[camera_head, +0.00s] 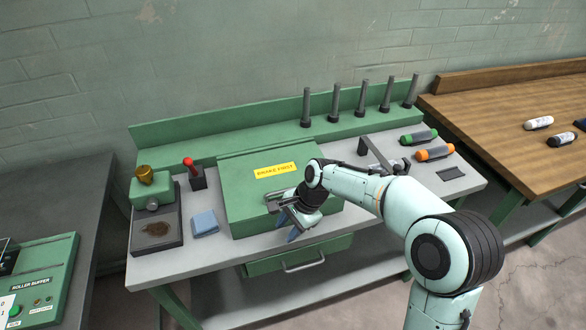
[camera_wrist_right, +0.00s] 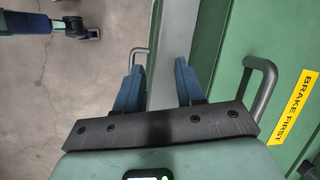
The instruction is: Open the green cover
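The green cover (camera_head: 246,202) is a closed box lid on the bench with a yellow "BRAKE FIRST" label (camera_head: 275,171). In the right wrist view, its grey bar handle (camera_wrist_right: 264,88) stands out from the green face (camera_wrist_right: 294,55), to the right of my fingers. My right gripper (camera_head: 301,228) is over the cover's front right part and hides some of it. In the wrist view, the right gripper's (camera_wrist_right: 158,85) two blue fingers are apart with nothing between them; the handle is outside them.
A red-knobbed lever (camera_head: 189,166) stands left of the cover, near a blue cloth (camera_head: 205,223) and a brass-topped green device (camera_head: 146,190). Several dark posts (camera_head: 336,101) line the back. A drawer handle (camera_head: 304,264) juts below.

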